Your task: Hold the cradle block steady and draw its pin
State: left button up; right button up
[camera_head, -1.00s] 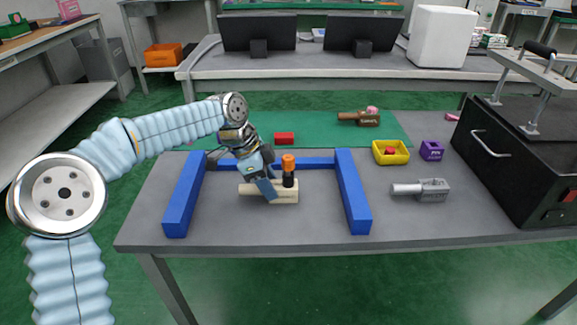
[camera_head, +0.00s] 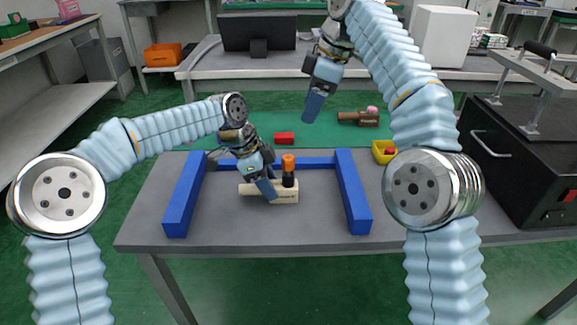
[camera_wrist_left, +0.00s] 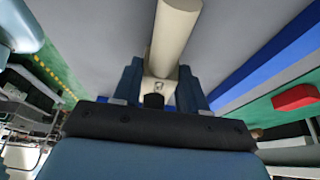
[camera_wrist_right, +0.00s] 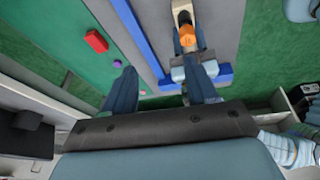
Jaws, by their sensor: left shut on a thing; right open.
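The cradle block (camera_head: 285,197) is a pale wooden block with a round handle, lying on the grey table inside a blue frame. Its pin (camera_head: 288,163) stands upright, black below with an orange top. My left gripper (camera_head: 268,191) is shut on the block's handle side, beside the pin. In the left wrist view the pale handle (camera_wrist_left: 174,35) runs out from between the fingers. My right gripper (camera_head: 314,108) is open and empty, raised high behind the block. In the right wrist view the orange pin top (camera_wrist_right: 187,36) lies beyond the right-hand finger, apart from it.
Blue bars stand left (camera_head: 184,195), right (camera_head: 353,192) and behind the block. A red block (camera_head: 284,138) and a brown fixture (camera_head: 358,119) are on the green mat. A yellow bin (camera_head: 381,152) is partly hidden by my right arm. A black machine (camera_head: 505,150) stands far right.

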aim_at(288, 157)
jog(key=s+a, duration=0.1)
jog(key=s+a+f+n+g+h, duration=0.1)
jog(key=s+a+f+h, duration=0.1)
jog(key=shift+a+n, duration=0.3)
jog(key=shift+a, duration=0.1)
jog(key=shift+f, duration=0.15)
jog(key=f, duration=0.3)
jog(key=a+f, duration=0.1)
jog(key=f, duration=0.7)
jog(key=shift+a+f, duration=0.25)
jog(key=shift+c, duration=0.3)
grip_shut()
